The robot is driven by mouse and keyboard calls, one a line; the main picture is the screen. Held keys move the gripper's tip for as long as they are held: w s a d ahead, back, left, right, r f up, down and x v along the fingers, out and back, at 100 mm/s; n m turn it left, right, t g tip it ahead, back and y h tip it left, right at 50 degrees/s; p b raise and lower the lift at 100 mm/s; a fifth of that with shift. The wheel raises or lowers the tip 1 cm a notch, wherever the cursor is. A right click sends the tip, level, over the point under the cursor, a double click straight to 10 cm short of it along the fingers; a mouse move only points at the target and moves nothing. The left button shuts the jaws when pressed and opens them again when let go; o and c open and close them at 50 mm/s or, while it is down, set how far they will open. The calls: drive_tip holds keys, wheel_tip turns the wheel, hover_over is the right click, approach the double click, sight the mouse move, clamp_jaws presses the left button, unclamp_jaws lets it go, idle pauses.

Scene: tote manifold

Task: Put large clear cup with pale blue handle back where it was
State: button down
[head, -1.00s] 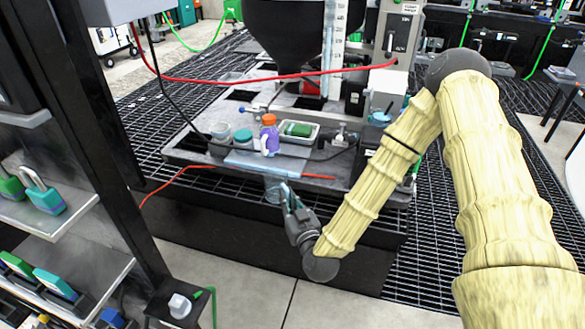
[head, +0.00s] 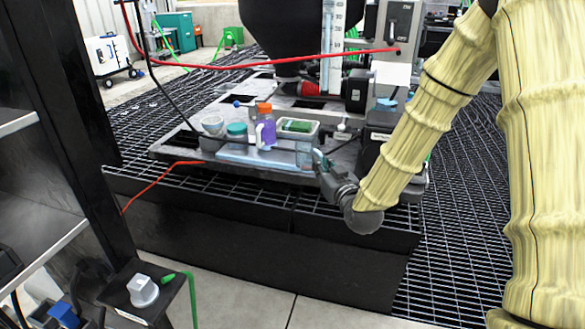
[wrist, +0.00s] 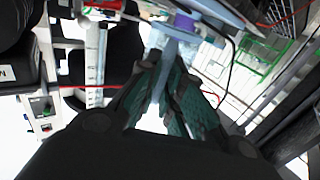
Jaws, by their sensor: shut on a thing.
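My gripper (head: 318,163) is at the front edge of the machine's platform in the head view. It is shut on the pale blue handle of the large clear cup (head: 304,154). The cup is see-through and hard to make out against the platform; I cannot tell if it touches anything below. In the wrist view, the pale blue handle (wrist: 171,50) runs between the green-padded fingers (wrist: 166,92). Much of the cup's body is hard to separate from the background there.
On the platform stand a purple bottle with orange cap (head: 265,130), a white tray with a green item (head: 298,127), a teal-lidded jar (head: 237,131) and a whitish bowl (head: 212,125). A pale blue mat (head: 235,153) lies in front. A red cable (head: 250,65) crosses above.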

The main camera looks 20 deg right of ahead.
sight(303, 143)
drive_tip(key=shift+h, duration=0.3)
drive_tip(key=shift+w+d+f+b, duration=0.1)
drive_tip(key=shift+w+f+b, duration=0.8)
drive_tip(key=shift+w, duration=1.8)
drive_tip(key=shift+w+d+f+b, duration=0.1)
drive_tip(key=shift+w+f+b, duration=0.75)
drive_tip(key=shift+w, duration=1.8)
drive_tip(key=shift+w+f+b, duration=0.45)
drive_tip(key=shift+w+b, duration=0.9)
drive_tip(key=shift+w, duration=1.35)
drive_tip(key=shift+f, duration=0.1)
drive_tip(key=c, duration=1.6)
unclamp_jaws()
drive_tip(key=shift+o, duration=0.2)
